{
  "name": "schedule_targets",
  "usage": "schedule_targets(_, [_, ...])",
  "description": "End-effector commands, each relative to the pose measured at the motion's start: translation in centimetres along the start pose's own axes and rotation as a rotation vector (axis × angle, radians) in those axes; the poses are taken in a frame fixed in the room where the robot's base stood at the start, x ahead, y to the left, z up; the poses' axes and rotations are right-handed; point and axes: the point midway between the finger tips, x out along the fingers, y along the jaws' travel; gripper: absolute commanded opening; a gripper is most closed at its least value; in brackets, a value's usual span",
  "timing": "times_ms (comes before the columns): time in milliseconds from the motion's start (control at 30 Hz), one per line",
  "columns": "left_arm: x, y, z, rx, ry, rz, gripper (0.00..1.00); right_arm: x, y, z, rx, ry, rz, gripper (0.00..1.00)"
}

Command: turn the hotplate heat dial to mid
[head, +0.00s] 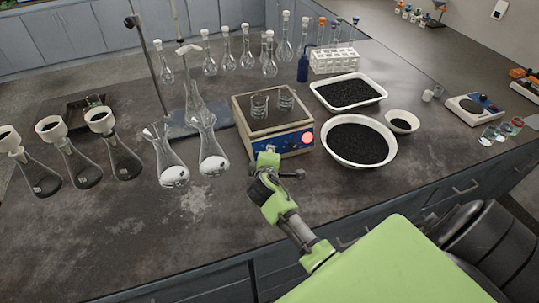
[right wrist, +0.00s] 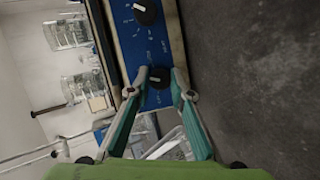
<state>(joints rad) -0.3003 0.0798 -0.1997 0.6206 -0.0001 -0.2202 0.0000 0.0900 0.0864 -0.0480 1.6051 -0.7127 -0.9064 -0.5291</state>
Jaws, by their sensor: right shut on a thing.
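The hotplate (head: 270,124) stands mid-bench in the head view, with a blue front panel and a lit red disc (head: 307,138) at its right end. In the right wrist view the blue panel (right wrist: 157,48) carries two black dials with white markings. One dial (right wrist: 158,78) is between the fingertips of my right gripper (right wrist: 160,85), which is shut on it. The other dial (right wrist: 145,11) is farther up the panel, clear of the fingers. The labels are too small to read. In the head view my right gripper (head: 279,165) is at the hotplate's front. My left gripper is out of view.
Two small beakers (head: 259,105) stand on the hotplate. Flasks with white contents (head: 213,160) stand close to its left. A white bowl (head: 335,157) and a tray (head: 380,91) of dark grains are close on the right. The bench front is mostly clear.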

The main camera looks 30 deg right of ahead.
Motion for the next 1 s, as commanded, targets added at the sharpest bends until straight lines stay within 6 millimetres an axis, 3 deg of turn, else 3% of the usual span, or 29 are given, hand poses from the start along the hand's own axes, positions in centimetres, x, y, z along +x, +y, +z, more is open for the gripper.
schedule_targets(167, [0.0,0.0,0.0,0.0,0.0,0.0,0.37,0.0,-0.2,0.1,-0.002,-0.003,-0.003,0.0])
schedule_targets(200, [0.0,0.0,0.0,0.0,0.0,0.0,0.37,0.0,-0.2,0.1,-0.002,-0.003,-0.003,0.28])
schedule_targets(233, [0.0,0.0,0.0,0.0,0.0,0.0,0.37,0.0,-0.2,0.1,-0.002,-0.003,-0.003,0.36])
schedule_targets(667, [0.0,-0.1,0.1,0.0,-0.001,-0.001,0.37,-0.4,-0.1,0.0,-0.002,-0.001,-0.001,0.37])
schedule_targets(867, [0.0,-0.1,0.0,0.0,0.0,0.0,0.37,-3.2,-0.1,0.0,0.0,0.001,0.0,0.37])
schedule_targets(1000, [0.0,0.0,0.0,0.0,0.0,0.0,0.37,-6.3,-0.2,0.0,0.001,0.001,-0.003,0.37])
